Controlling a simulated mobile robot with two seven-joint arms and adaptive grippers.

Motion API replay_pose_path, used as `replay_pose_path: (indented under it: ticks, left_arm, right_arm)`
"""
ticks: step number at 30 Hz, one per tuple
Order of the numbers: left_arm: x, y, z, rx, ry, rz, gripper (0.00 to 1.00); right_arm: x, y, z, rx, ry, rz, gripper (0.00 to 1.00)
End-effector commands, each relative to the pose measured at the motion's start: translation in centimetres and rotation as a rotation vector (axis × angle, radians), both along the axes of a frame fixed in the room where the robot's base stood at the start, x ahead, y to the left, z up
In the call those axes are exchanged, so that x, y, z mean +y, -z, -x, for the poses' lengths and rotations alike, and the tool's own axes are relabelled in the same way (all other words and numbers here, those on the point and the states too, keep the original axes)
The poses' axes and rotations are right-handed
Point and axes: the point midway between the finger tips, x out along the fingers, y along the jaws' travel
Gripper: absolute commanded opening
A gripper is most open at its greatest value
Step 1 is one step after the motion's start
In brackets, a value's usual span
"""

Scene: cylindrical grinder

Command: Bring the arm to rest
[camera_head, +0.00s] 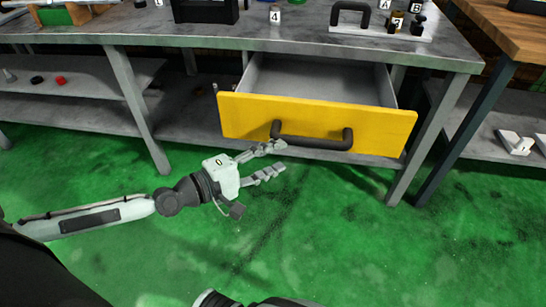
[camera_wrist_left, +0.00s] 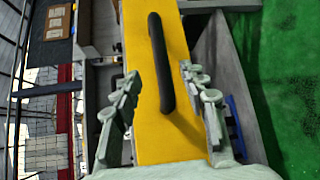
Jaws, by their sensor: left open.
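My left gripper (camera_head: 277,160) is open and empty, in front of and a little below the yellow drawer front (camera_head: 240,116), near the left end of its dark handle (camera_head: 312,139). The drawer is pulled out and its grey inside looks empty. In the left wrist view, the gripper's fingers (camera_wrist_left: 162,112) are spread on either side of the yellow front (camera_wrist_left: 150,140). The dark handle (camera_wrist_left: 160,62) lies beyond and between the fingertips, and no grip on it shows. My right gripper does not show in either view.
The grey workbench (camera_head: 290,38) stands above the drawer, with a black fixture and a handled plate (camera_head: 380,28) on top. A bench leg (camera_head: 137,110) stands left of the drawer and another (camera_head: 432,140) right of it. The green floor (camera_head: 330,230) in front is open.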

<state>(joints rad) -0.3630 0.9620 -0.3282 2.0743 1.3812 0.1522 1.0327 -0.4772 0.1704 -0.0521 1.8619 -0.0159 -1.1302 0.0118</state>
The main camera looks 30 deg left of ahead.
Motion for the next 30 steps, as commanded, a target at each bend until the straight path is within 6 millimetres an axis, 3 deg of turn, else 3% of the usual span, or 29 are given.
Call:
replay_pose_path:
  ticks: [10, 14, 17, 19, 21, 24, 27, 30]
  left_arm:
    - [-0.1, 0.2, 0.0, -0.002, 0.004, -0.010, 0.43]
    - [-1.3, 2.5, 0.7, -0.024, 0.059, -0.161, 0.43]
    - [-2.4, 7.2, 1.9, -0.044, 0.152, -0.442, 0.43]
    - [-2.4, 11.7, 3.1, -0.033, 0.236, -0.696, 0.43]
    - [-1.4, 16.6, 4.8, 0.017, 0.333, -0.951, 0.43]
    - [0.9, 22.4, 8.1, 0.133, 0.486, -1.245, 0.43]
    - [3.2, 26.3, 11.8, 0.265, 0.637, -1.439, 0.43]
    - [4.8, 28.4, 14.8, 0.373, 0.759, -1.547, 0.43]
  right_arm:
    - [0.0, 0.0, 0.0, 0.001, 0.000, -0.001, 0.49]
    - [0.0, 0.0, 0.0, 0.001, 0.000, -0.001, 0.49]
    - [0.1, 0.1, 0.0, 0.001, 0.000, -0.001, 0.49]
    - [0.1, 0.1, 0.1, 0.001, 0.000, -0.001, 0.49]
    - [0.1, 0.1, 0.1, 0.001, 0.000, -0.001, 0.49]
    - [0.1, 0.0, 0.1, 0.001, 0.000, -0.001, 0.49]
    - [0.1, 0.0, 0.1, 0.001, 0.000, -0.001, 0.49]
    - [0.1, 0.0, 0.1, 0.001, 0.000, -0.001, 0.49]
